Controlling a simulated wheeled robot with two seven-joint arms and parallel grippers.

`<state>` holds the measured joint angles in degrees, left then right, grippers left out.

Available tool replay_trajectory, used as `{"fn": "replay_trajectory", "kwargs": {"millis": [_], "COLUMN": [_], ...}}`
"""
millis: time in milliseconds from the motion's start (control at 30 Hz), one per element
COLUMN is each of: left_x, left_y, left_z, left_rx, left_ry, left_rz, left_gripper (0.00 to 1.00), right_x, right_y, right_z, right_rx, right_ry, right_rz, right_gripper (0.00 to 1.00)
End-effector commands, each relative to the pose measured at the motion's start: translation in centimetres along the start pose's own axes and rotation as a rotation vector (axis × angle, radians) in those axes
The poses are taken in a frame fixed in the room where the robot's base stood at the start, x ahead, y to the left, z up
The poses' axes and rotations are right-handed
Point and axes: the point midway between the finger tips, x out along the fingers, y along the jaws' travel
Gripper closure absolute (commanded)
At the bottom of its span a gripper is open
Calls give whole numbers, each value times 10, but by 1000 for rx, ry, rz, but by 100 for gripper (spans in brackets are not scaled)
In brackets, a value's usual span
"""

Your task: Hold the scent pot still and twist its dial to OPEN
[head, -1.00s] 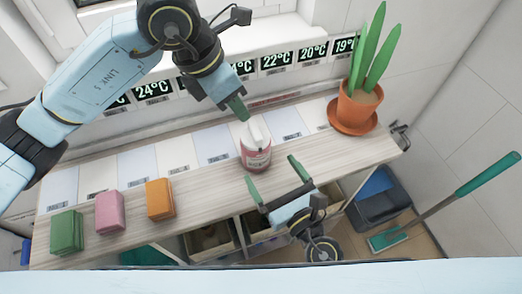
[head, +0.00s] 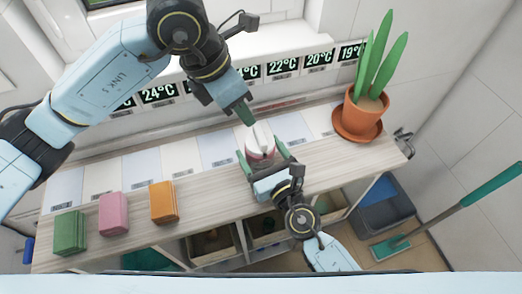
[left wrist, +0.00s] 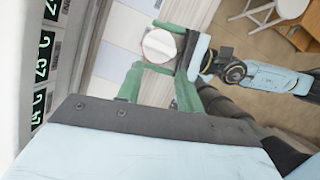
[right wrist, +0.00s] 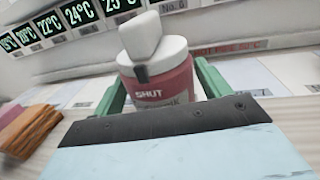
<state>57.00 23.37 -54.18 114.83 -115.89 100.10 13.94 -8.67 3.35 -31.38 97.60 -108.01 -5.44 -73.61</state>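The scent pot (head: 262,151) stands upright on the wooden shelf, with a pink-red body and a white dial (right wrist: 140,38) with a raised grip bar. In the right wrist view the word SHUT shows on its front. My right gripper (head: 261,150) is open, one finger on each side of the pot's body; firm contact cannot be told. My left gripper (head: 248,116) is above and behind the pot, pointing down. In the left wrist view its fingers (left wrist: 158,90) are apart and empty, with the pot's round top (left wrist: 158,45) beyond them.
A potted plant (head: 362,110) stands at the shelf's right end. Green, pink (head: 113,213) and orange blocks sit at the left front. Temperature displays (head: 283,66) line the wall behind. Pale labelled tiles lie along the back of the shelf. Bins are below the shelf.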

Motion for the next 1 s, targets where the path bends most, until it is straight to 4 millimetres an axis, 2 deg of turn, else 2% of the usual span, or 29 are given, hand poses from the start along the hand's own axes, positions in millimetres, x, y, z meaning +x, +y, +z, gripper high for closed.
{"fn": "replay_trajectory", "kwargs": {"millis": [33,333,567,667,1000], "left_x": [0,0,0,0,0], "left_y": [0,0,-1,-3,-9], "left_z": [0,0,4,10,29], "left_rx": [0,0,94,237,909], "left_ry": [0,0,16,40,152], "left_rz": [0,0,-5,-16,-97], "left_gripper": [64,64,62,62,62], "right_x": [0,0,0,0,0], "right_y": [0,0,0,0,0], "right_z": [0,0,0,0,0], "right_rx": [0,0,0,0,0], "right_ry": [0,0,0,0,0], "right_rz": [0,0,0,0,0], "right_gripper": [31,70,70,70,70]}}
